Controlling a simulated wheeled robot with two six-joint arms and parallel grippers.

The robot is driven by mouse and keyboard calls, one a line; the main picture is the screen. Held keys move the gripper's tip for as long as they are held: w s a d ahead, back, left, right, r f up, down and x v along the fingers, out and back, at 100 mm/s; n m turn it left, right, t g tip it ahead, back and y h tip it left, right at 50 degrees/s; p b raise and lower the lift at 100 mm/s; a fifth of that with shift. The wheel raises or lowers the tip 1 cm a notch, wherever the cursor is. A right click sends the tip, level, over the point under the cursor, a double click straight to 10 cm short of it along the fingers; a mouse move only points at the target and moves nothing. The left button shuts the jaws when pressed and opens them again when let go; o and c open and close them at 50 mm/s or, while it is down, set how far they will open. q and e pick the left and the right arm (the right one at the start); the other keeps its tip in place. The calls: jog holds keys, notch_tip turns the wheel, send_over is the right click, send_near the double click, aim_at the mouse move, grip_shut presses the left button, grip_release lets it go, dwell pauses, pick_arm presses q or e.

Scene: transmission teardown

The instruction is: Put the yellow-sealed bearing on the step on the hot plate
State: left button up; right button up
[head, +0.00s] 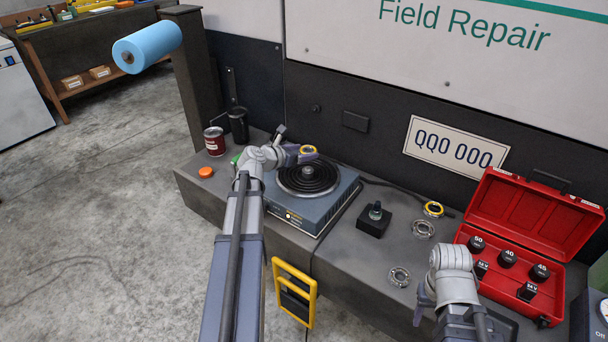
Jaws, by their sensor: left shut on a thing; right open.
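A yellow-sealed bearing (307,149) is held in my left gripper (305,154), which is shut on it above the back part of the hot plate (320,215). The dark coil (308,181) of the hot plate lies below the bearing, with a visible gap. A second yellow-ringed bearing (433,209) lies on the step (345,235), right of the hot plate. My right gripper (422,304) is open and empty at the lower right, partly hidden by its own wrist.
Two plain metal bearings (424,229) lie on the step. A black block with a knob (375,219) stands right of the hot plate. An open red case (521,245) stands at the right, a red can (214,141) at the left. A yellow-framed item (295,292) hangs in front.

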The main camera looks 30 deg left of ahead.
aim_at(303, 178)
pick_arm(q)
jog(key=shift+f+b, duration=2.55)
jog(key=shift+f, duration=0.65)
pick_arm(e)
notch_tip(303, 178, down, 6)
jog(key=shift+f, duration=0.2)
pick_arm(q)
jog(key=shift+f, duration=0.1)
pick_arm(e)
jog(key=shift+f, duration=0.1)
pick_arm(q)
jog(key=shift+f, duration=0.15)
jog(key=o, duration=1.5)
jog(key=shift+r, duration=0.25)
jog(key=p+v, duration=0.4)
jog(key=v, duration=0.7)
jog(key=shift+s+a+r+p, duration=0.15)
jog(key=shift+s+p, duration=0.15)
jog(key=shift+s, duration=0.15)
pick_arm(e)
jog(key=shift+r, duration=2.4)
